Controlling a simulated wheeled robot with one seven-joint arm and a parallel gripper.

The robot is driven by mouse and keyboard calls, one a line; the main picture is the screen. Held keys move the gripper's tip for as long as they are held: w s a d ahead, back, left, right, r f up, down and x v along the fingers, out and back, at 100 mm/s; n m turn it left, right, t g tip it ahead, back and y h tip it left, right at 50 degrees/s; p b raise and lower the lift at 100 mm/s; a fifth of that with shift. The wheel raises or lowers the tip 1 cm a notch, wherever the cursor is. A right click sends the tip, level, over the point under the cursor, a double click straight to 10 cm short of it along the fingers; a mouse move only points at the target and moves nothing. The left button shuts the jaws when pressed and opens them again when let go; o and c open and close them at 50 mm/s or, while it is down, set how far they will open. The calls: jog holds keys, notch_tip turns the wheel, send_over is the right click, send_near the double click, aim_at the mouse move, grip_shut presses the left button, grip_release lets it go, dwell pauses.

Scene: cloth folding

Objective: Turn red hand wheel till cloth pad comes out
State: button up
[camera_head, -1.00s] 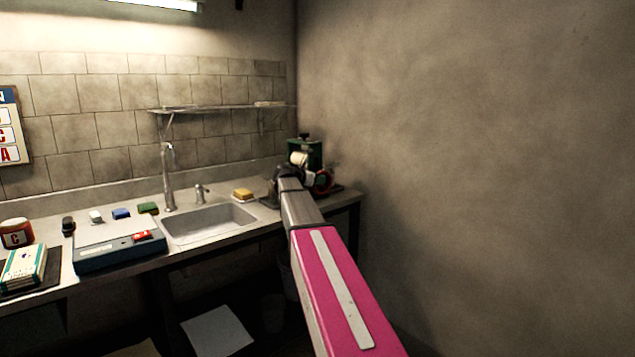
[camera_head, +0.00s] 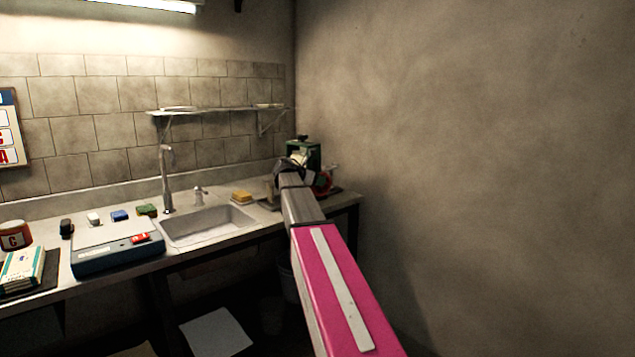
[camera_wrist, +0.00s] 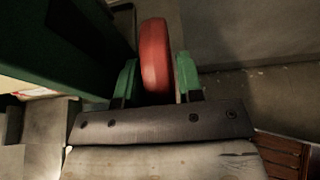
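The red hand wheel (camera_wrist: 155,58) stands edge-on in the wrist view, between the two green fingers of my gripper (camera_wrist: 157,76). The fingers straddle its rim, with a thin gap seeming to show on each side. In the head view the wheel (camera_head: 323,181) shows at the right of the green machine (camera_head: 313,149), partly behind my arm. The machine's green body (camera_wrist: 45,55) also fills the left of the wrist view. My arm hides much of the machine's front in the head view, and I cannot make out a cloth pad.
The machine stands at the counter's right end, near the bare right wall (camera_head: 470,150). Left of it are a yellow sponge (camera_head: 242,196), a sink (camera_head: 205,226) and a tap (camera_head: 167,180). A shelf (camera_head: 215,111) hangs above. A box-like device (camera_head: 118,251) sits farther left.

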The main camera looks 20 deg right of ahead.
jog(key=v, duration=1)
jog(key=shift+a, duration=0.2)
jog(key=shift+s, duration=0.1)
